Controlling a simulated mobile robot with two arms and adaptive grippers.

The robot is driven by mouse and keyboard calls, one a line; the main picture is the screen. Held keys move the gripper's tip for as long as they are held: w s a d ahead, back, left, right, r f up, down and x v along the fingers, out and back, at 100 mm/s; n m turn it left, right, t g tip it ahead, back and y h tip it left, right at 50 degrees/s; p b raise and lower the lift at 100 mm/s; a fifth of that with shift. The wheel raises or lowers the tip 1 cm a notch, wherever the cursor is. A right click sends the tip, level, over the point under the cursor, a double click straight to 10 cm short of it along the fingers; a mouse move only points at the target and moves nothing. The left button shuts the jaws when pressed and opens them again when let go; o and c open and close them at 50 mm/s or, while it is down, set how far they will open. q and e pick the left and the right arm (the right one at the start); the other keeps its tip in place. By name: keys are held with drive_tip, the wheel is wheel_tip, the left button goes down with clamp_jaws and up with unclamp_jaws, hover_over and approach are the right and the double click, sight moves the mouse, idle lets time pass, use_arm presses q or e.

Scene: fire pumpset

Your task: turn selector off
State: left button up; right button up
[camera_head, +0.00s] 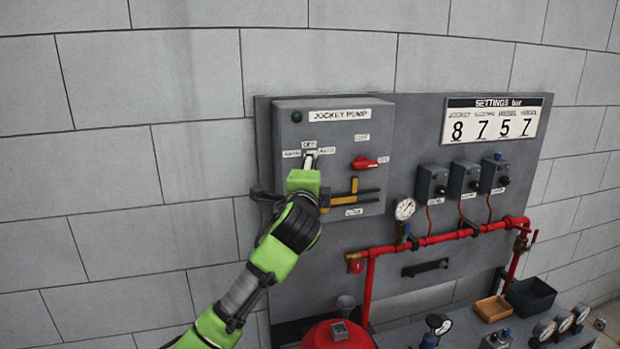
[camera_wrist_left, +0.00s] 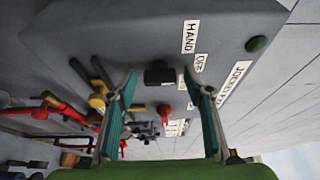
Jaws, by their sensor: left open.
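The jockey pump panel (camera_head: 340,118) is a grey box on the backboard, with HAND, OFF and AUTO labels on its front. In the left wrist view the selector (camera_wrist_left: 160,73) is a small black knob beside these labels; its exact pointing direction is not clear. In the head view my left gripper covers most of it. My left gripper (camera_head: 309,160) is at the panel, just below the OFF label. In the left wrist view its teal fingers (camera_wrist_left: 160,78) are open, one on each side of the knob, with gaps visible; contact cannot be told. My right gripper is not in view.
A red rotary handle (camera_head: 368,162) sits right of the selector. A yellow and black piece (camera_head: 345,193) juts out below. Red pipe (camera_head: 440,238), a gauge (camera_head: 405,208) and grey switch boxes (camera_head: 464,180) stand further right. The wall to the left is clear.

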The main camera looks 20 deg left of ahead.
use_arm(q)
drive_tip(key=v, duration=1.1)
drive_tip(key=shift+s, duration=0.4)
drive_tip(key=shift+f, duration=0.15)
